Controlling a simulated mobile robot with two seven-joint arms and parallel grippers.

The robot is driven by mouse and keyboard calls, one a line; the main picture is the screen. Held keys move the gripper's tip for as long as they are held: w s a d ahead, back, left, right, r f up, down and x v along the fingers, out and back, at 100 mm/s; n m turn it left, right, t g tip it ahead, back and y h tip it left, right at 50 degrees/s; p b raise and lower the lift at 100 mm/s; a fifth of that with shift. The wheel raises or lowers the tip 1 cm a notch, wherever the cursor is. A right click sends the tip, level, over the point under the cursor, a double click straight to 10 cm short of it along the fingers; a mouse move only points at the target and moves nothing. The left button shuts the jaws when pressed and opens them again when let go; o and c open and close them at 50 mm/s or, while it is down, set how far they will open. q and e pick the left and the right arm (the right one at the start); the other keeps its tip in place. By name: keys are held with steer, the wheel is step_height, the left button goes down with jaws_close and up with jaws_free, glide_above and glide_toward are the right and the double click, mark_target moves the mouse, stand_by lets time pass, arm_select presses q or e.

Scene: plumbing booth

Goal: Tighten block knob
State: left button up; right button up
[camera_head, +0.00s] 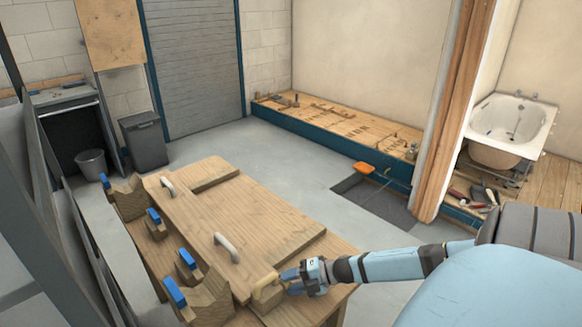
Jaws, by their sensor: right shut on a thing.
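A wooden workbench (285,210) stands in front of me with a raised board on its top. A small wooden block (270,301) with a pale, rounded knob (265,286) sits at the bench's near right edge. My right gripper (289,279) reaches in from the right and is shut on the knob's right side. Its fingertips are small in the view, and the far side of the grip is hidden. My left gripper is not in view.
Wooden blocks with blue pieces (175,292) line the bench's left edge. Two pale curved handles (226,247) rise from the board. A grey bin (144,140) and a bucket (92,164) stand behind left.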

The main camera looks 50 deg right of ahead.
steer(key=shift+w+r+m+g+p, duration=0.15)
steer(key=shift+r+m+g+p, duration=0.15)
steer(key=shift+g+p, duration=0.1)
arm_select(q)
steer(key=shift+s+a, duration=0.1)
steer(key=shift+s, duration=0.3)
arm_select(e)
steer(key=shift+f, duration=0.25)
steer(key=o, duration=0.6)
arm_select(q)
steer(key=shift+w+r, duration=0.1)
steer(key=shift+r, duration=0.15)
arm_select(e)
steer(key=shift+o, duration=0.2)
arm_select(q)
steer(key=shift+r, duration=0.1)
arm_select(e)
steer(key=shift+d, duration=0.1)
steer(key=v, duration=0.6)
steer(key=p+v, duration=0.1)
steer(key=v, duration=0.5)
steer(key=shift+s+r, duration=0.3)
steer(key=shift+r, duration=0.1)
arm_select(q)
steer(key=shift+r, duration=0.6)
arm_select(e)
steer(key=shift+s+d+r, duration=0.25)
steer(key=shift+s+d, duration=0.1)
steer(key=shift+d, duration=0.1)
steer(key=shift+o, duration=0.5)
